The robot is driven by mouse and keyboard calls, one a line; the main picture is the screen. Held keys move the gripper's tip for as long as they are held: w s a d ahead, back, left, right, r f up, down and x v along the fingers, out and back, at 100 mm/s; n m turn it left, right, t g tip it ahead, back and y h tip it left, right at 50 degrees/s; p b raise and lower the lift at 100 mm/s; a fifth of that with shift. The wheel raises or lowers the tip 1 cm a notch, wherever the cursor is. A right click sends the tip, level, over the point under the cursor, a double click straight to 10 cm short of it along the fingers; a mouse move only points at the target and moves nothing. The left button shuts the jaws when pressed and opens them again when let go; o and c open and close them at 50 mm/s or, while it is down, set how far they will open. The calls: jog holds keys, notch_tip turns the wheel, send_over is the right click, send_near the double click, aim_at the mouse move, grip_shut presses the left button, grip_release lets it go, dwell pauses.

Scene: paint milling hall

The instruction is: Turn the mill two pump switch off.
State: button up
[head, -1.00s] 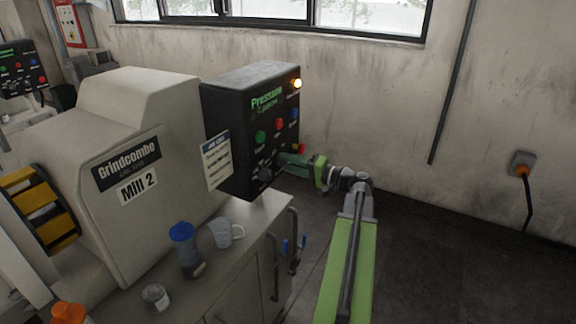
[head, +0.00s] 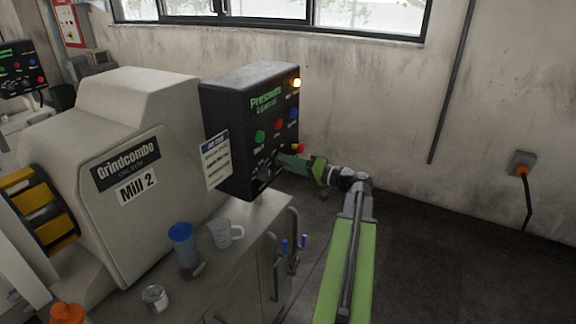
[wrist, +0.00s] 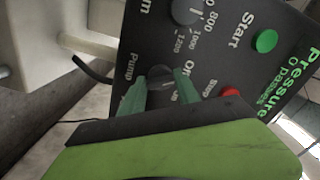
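The Mill 2 machine (head: 110,215) carries a black control box (head: 235,110) at its right end. The pump switch is a dark round knob at the bottom of the box's panel; in the wrist view the knob (wrist: 160,73) sits beside the words "Pump" and "On". My gripper (head: 279,166) reaches the panel from the right. In the wrist view its two green fingers (wrist: 161,90) stand apart, one on each side of the knob. I cannot tell whether they press on it. The knob's lower part is partly hidden, so its setting is unclear.
Above the knob are a green button (head: 260,137), a red button (head: 278,124) and a lit amber lamp (head: 296,83). A red-and-yellow stop button (head: 298,148) is close to my gripper.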

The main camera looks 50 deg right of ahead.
jog(key=o, duration=0.4)
jog(key=shift+d+r, duration=0.1)
jog(key=shift+d, duration=0.1)
jog(key=shift+o, duration=0.2)
jog(key=shift+a, duration=0.1)
jog(key=v, duration=1.7)
jog(key=shift+s, duration=0.3)
